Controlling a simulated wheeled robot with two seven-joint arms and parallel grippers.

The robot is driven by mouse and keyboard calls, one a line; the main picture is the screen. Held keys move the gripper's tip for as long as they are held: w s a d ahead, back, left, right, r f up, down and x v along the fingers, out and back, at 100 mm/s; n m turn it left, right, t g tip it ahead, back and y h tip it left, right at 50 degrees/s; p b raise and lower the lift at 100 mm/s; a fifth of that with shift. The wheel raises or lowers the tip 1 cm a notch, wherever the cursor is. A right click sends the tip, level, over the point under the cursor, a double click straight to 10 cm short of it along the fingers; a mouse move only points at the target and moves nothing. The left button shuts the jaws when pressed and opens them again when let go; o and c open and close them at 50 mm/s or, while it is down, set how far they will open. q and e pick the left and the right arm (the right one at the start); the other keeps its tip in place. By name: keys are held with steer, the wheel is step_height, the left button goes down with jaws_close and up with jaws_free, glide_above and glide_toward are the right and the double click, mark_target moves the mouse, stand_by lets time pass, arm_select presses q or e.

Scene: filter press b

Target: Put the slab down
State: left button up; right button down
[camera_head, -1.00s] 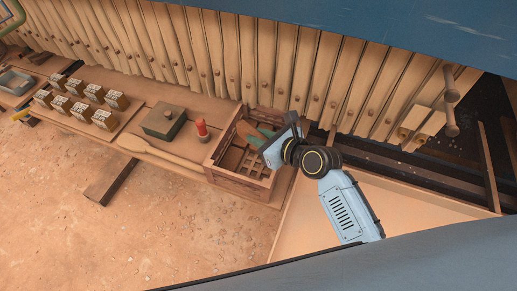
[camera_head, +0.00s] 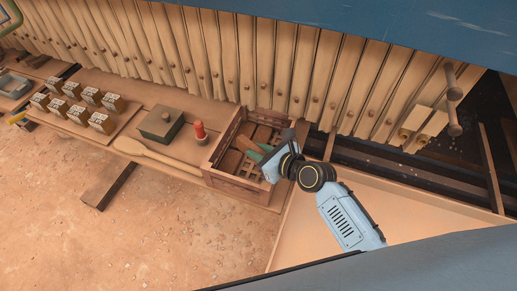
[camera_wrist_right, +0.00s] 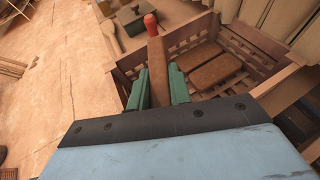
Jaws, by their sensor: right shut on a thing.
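My right gripper (camera_head: 259,153) reaches into the wooden crate from the right. It also shows in the wrist view (camera_wrist_right: 160,92), its green fingers shut on a brown slab (camera_wrist_right: 158,70). The slab stands on edge between the fingers and shows in the head view (camera_head: 246,143). The slatted crate (camera_head: 235,186) is open at the top. In the wrist view other brown slabs (camera_wrist_right: 216,70) lie flat in the crate, to the right of the held one. The held slab's lower edge is hidden, so I cannot tell if it touches the crate floor. My left gripper is out of view.
The crate stands at the right end of a wooden bench. A red-topped object (camera_head: 200,133), a dark green lidded box (camera_head: 161,123) and a wooden paddle (camera_head: 150,153) are left of it. Several small blocks (camera_head: 75,117) sit farther left. A ribbed wooden wall (camera_head: 230,70) stands behind.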

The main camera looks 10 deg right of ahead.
steer(key=shift+f, duration=0.15)
steer(key=c, duration=1.3)
jaws_free()
steer(key=shift+s+d+r+p, duration=0.2)
steer(key=shift+s+r+p, duration=0.15)
steer(key=shift+r, duration=0.4)
steer(key=p+v, duration=0.1)
steer(key=v, duration=1)
